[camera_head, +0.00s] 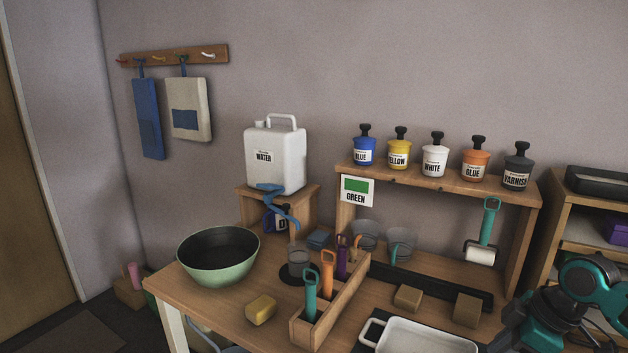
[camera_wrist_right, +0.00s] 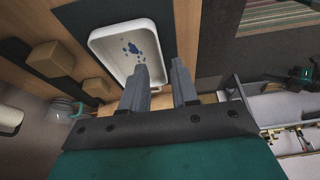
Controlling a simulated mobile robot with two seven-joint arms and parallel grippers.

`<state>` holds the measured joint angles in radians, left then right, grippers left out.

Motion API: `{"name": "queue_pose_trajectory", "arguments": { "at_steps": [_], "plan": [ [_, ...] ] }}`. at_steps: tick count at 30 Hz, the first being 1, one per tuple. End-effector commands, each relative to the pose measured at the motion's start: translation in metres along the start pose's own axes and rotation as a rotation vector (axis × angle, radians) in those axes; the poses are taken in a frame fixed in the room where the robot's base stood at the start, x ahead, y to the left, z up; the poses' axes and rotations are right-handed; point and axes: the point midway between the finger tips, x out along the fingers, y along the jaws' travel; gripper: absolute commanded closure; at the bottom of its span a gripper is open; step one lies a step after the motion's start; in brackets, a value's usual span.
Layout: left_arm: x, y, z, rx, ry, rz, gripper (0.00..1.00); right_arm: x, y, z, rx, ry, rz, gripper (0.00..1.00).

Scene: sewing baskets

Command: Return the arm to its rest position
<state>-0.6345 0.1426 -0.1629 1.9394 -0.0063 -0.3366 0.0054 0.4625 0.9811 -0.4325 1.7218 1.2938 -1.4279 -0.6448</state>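My right arm (camera_head: 565,305), teal and black, shows at the lower right of the head view, beside the table's right end. Its gripper cannot be made out there. In the right wrist view, my right gripper (camera_wrist_right: 160,75) has its two grey fingers apart, with nothing held between them. Beyond the fingertips lies a white tray (camera_wrist_right: 97,45) with blue paint spots in it. My left arm and gripper are not in view.
The wooden table (camera_head: 225,308) holds a green bowl (camera_head: 218,270), a tool rack (camera_head: 335,310), wooden blocks (camera_head: 408,297) and the white tray (camera_head: 375,322). A shelf (camera_head: 440,183) with several paint jars stands behind. A side cabinet (camera_head: 555,225) stands close behind my right arm.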

Motion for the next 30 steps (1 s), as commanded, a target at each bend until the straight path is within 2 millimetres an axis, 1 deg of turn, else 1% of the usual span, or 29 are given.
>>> {"name": "queue_pose_trajectory", "arguments": {
  "at_steps": [1,3,5,8,9,13,15,16,18,21,26,29,30],
  "plan": [
    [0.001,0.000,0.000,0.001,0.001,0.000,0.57,0.025,-0.024,-0.003,-0.008,-0.010,-0.029,0.71],
    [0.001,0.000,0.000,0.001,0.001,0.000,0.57,0.044,-0.044,-0.005,-0.004,-0.024,-0.031,0.71],
    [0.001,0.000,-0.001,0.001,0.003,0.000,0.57,0.059,-0.062,-0.007,0.003,-0.033,-0.030,0.71],
    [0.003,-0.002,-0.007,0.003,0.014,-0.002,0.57,0.082,-0.096,-0.009,0.030,-0.038,-0.021,0.71],
    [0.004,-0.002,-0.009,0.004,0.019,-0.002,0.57,0.090,-0.110,-0.011,0.049,-0.037,-0.015,0.71],
    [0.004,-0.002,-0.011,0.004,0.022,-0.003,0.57,0.108,-0.160,-0.012,0.153,-0.027,0.025,0.71],
    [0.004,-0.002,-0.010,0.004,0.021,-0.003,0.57,0.111,-0.183,-0.009,0.239,-0.023,0.060,0.71],
    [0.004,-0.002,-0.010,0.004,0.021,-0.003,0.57,0.111,-0.191,-0.007,0.278,-0.021,0.078,0.71],
    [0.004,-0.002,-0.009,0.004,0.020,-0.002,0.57,0.108,-0.207,-0.002,0.371,-0.021,0.116,0.71],
    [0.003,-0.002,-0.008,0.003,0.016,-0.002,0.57,0.100,-0.223,0.009,0.495,-0.031,0.171,0.71],
    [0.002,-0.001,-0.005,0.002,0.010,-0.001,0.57,0.084,-0.243,0.031,0.687,-0.060,0.257,0.71],
    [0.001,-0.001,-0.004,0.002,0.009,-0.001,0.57,0.071,-0.254,0.048,0.805,-0.088,0.314,0.71],
    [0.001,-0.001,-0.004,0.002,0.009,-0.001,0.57,0.078,-0.248,0.047,0.798,-0.069,0.328,0.71]
  ]
}}
